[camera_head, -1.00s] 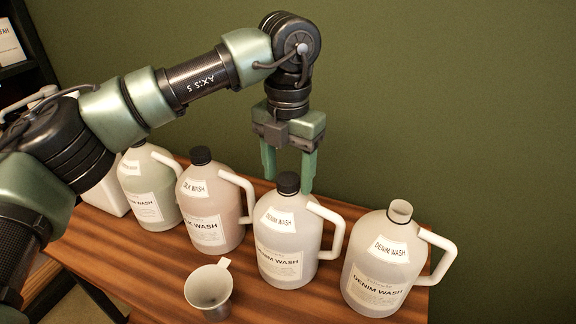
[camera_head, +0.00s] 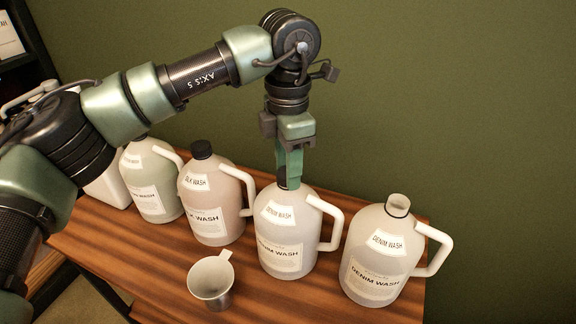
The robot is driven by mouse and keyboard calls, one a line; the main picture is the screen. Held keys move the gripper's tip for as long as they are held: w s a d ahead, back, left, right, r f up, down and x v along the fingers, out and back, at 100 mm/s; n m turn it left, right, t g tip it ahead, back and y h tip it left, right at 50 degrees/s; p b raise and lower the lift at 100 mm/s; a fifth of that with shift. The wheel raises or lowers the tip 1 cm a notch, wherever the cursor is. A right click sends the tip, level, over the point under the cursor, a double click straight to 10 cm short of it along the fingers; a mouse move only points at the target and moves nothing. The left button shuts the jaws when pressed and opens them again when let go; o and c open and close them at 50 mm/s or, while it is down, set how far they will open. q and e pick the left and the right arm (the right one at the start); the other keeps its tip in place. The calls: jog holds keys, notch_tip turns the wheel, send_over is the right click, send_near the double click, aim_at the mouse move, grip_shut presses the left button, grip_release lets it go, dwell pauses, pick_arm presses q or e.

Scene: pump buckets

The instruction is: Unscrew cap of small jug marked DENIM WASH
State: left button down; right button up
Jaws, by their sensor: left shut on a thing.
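A whitish jug labelled DENIM WASH (camera_head: 283,243) stands on the wooden table, with its handle to the right. A second jug labelled DENIM WASH (camera_head: 378,255) stands to the right, looks slightly bigger, and has an open neck with no cap. My right gripper is not in view.
A jug labelled SILK WASH (camera_head: 213,205) and a greenish jug (camera_head: 150,185) stand to the left. A metal measuring cup (camera_head: 212,281) stands in front on the wooden table (camera_head: 140,262). A green wall is behind.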

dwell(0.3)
pick_arm(q)
jog(key=shift+f+n+b, duration=0.1)
jog(key=shift+n+b, duration=0.35)
jog(key=shift+n, duration=0.65)
jog(key=n+b, duration=0.1)
jog(key=n, duration=0.3)
jog(key=n+b, duration=0.1)
jog(key=n, duration=0.1)
jog(key=shift+n, duration=0.6)
jog(key=shift+n+b, duration=0.35)
jog(key=shift+n, duration=0.25)
jog(key=n, duration=0.2)
jog(key=shift+n+b, duration=0.3)
jog(key=shift+r, duration=0.35)
